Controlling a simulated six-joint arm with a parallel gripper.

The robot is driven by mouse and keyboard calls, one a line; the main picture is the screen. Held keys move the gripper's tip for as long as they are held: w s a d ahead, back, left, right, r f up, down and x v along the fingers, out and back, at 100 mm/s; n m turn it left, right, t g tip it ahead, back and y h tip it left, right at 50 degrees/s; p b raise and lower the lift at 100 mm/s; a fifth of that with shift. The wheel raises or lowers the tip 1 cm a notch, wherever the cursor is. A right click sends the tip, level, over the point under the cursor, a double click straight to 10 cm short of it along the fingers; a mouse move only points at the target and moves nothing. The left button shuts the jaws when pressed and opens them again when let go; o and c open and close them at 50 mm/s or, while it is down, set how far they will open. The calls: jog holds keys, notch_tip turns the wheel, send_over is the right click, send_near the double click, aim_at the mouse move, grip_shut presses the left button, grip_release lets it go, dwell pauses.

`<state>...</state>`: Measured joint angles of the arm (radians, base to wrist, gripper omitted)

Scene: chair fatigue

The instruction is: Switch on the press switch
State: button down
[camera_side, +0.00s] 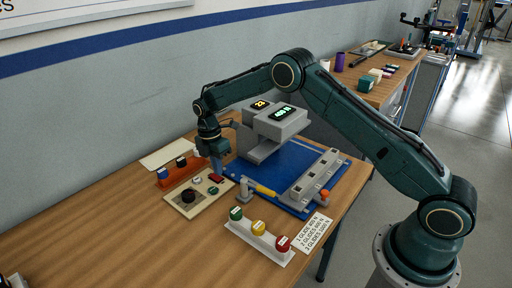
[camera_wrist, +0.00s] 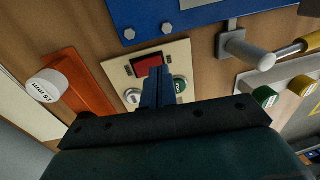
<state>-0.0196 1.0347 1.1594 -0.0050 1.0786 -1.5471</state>
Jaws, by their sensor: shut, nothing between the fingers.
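A beige control panel (camera_side: 184,209) lies on the wooden table. It carries a red rocker switch (camera_side: 216,178) in a dark frame, likely the press switch. The rocker also shows in the wrist view (camera_wrist: 148,64), with a green button (camera_wrist: 180,85) and a white button (camera_wrist: 132,96) near it. A black knob (camera_side: 189,196) is on the panel's front part. My gripper (camera_side: 219,172) points down at the rocker, its blue fingers shut and empty. In the wrist view the fingertips (camera_wrist: 158,70) overlap the rocker's lower right edge. Whether they touch it I cannot tell.
The grey press (camera_side: 272,128) with two lit displays stands on a blue base plate (camera_side: 299,157) behind the panel. An orange rack (camera_side: 176,175) is close left. A white rack (camera_side: 261,240) with green, yellow and red caps is front right.

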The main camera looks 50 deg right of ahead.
aim_at(223, 183)
notch_tip(223, 183, up, 12)
jog(key=s, duration=0.2)
jog(key=shift+r, duration=0.1)
jog(key=s+r+m+t, duration=0.3)
jog(key=s+r+m, duration=0.6)
jog(key=s+r, duration=0.75)
jog(key=s+d+m+t, duration=0.1)
jog(key=s+m+t, duration=0.3)
jog(key=s, duration=1.7)
jog(key=m, duration=0.5)
jog(key=shift+f, duration=0.35)
